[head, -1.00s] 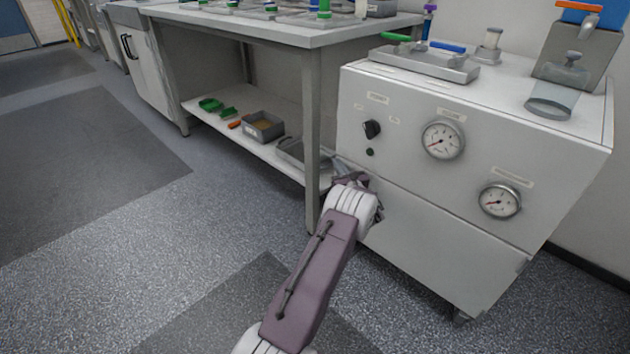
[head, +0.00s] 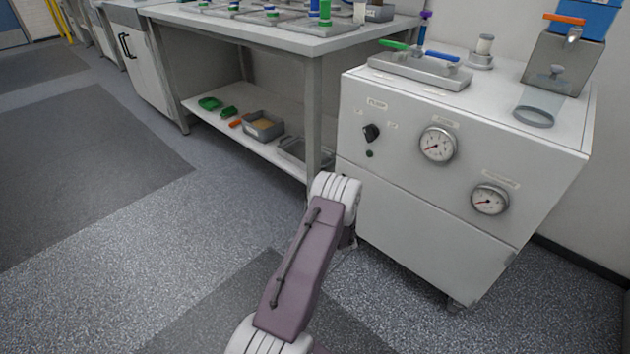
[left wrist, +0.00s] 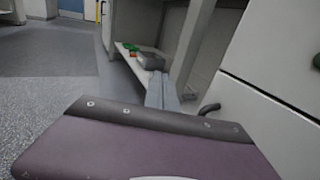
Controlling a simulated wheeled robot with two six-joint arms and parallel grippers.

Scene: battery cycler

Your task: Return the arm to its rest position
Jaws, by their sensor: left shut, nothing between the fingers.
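My left arm (head: 300,265), with purple and white links, reaches up from the bottom middle of the head view. It is in front of the white cabinet's left edge. In the left wrist view, my left gripper (left wrist: 161,78) shows as two grey fingers shut together with nothing between them. In the head view the gripper is mostly hidden behind the arm's white joint. My right gripper is in neither view.
The white pump cabinet (head: 420,210) with a black knob (head: 371,132) and two gauges stands right of the arm. A workbench (head: 270,30) with a lower shelf (head: 215,118) holding trays stands behind. Open floor (head: 120,260) lies to the left.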

